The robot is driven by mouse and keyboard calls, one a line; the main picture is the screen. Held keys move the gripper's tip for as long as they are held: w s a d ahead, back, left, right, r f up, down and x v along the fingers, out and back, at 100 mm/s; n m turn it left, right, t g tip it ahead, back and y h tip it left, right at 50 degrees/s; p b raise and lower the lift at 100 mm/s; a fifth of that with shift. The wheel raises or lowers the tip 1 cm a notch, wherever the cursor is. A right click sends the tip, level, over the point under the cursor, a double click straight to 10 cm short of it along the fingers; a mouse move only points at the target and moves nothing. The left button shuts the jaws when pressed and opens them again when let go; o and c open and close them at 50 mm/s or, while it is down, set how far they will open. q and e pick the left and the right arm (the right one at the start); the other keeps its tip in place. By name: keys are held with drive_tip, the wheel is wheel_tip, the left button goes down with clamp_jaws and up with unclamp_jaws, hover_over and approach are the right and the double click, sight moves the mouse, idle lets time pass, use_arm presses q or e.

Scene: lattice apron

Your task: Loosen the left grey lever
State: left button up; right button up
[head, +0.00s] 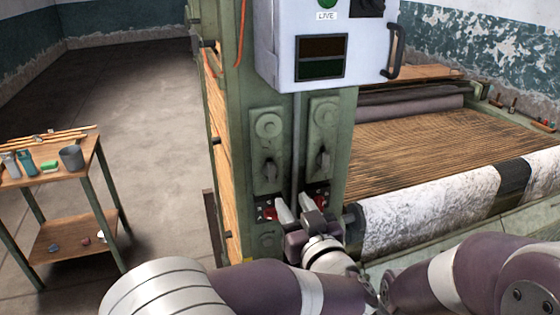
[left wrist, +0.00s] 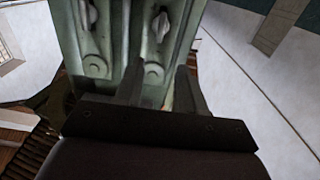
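The left grey lever (head: 270,168) hangs on a green plate below a round disc, on the front of a green post. A similar right grey lever (head: 323,163) hangs on the plate beside it. My left gripper (head: 294,207) is low in front of the post, below both levers, its two pale fingers apart and nothing visible between them. I see no contact with either lever. The left wrist view shows the open fingers (left wrist: 158,88) near the post, with two lever-like parts and discs beyond; I cannot tell which is which. My right gripper is not in view.
A grey control box (head: 325,45) juts out above the levers. Red parts (head: 270,214) sit on dark mounts near my fingers. A white fabric roll (head: 430,207) lies right of the post. A wooden cart (head: 55,165) stands left, with free floor between.

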sight(273, 170)
use_arm(q)
drive_tip(key=p+x, duration=0.4)
drive_tip(key=x, duration=0.7)
drive_tip(key=shift+w, duration=0.1)
drive_tip(key=shift+w+a+f, duration=0.15)
drive_tip(key=shift+w+f, duration=0.1)
drive_tip(key=shift+w, duration=0.15)
drive_tip(key=shift+s, duration=0.1)
clamp_jaws()
